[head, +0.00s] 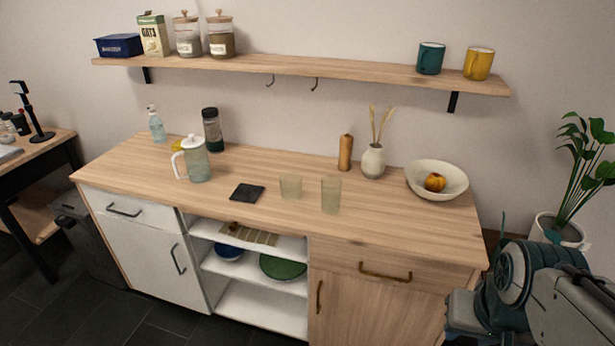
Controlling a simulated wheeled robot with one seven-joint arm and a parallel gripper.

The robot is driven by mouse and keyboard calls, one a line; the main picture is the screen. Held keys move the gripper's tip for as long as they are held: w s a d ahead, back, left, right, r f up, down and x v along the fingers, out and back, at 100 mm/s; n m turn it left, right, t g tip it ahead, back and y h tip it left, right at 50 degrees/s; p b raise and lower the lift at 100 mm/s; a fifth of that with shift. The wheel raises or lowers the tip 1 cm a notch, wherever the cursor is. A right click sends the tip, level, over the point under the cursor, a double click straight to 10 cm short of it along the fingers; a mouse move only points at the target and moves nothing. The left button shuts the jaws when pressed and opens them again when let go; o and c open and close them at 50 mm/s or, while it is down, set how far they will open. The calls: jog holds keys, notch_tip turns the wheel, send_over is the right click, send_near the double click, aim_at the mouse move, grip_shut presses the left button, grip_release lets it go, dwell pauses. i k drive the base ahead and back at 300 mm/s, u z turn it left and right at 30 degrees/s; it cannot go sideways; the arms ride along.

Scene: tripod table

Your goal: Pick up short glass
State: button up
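Two clear, slightly yellowish glasses stand upright on the wooden counter top (290,222), right of its middle. The short glass (291,187) is the left one, a little farther back. The taller glass (331,195) stands to its right and nearer the front edge, with a small gap between them. Both look empty. Part of my arm shows at the lower right, in front of the counter's right end and well away from the glasses. I cannot make out any gripper fingers there.
A black square coaster (247,192) lies left of the short glass, and a lidded jug (196,160) farther left. A wooden mill (345,153), a vase (373,161) and a bowl with fruit (450,188) stand behind to the right. The shelf (300,68) hangs above.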

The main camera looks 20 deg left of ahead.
aim_at(291, 182)
jog(key=u, duration=2.1)
jog(key=i, duration=2.3)
jog(key=z, duration=3.25)
